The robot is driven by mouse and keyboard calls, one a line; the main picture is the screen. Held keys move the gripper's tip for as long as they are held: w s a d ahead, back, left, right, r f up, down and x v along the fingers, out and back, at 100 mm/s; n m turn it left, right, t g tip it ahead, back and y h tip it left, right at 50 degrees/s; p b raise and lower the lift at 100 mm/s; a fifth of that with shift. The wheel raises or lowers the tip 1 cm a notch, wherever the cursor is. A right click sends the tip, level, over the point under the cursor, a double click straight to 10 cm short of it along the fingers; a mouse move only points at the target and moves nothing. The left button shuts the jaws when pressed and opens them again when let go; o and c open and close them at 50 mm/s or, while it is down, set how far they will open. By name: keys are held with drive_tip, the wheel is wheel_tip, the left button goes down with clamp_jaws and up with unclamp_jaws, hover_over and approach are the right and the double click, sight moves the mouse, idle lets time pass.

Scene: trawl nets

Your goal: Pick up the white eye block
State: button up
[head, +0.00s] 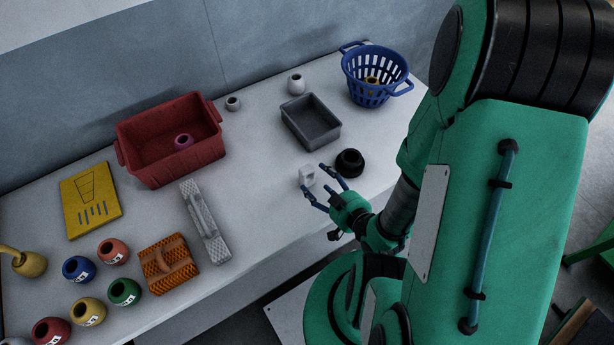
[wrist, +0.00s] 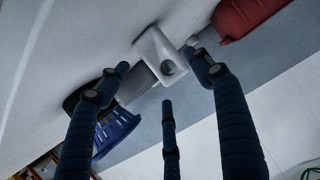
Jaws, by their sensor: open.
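The white eye block (head: 307,175) stands on the light table near its front edge, right of centre in the head view. In the wrist view the block (wrist: 151,44) shows its round hole and sits just beyond my fingertips. My gripper (head: 314,178) is open, with its blue fingers spread on either side of the block at its near side. In the wrist view the fingers (wrist: 157,62) reach toward the block from left, right and below. I cannot tell whether any finger touches it; nothing is held.
A black round object (head: 349,162) stands close to the right of my gripper. A grey tray (head: 326,137) lies behind, with a blue basket (head: 348,82) at the back right. The table between bar and block is clear.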

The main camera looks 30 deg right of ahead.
sight(313, 177)
drive_tip(key=shift+w+f, duration=0.1)
drive_tip(key=shift+w, duration=0.05)
idle(0.3)
drive_tip(key=shift+b+x, duration=0.8)
drive_tip(key=shift+x, duration=1.45)
drive_tip(key=c, duration=1)
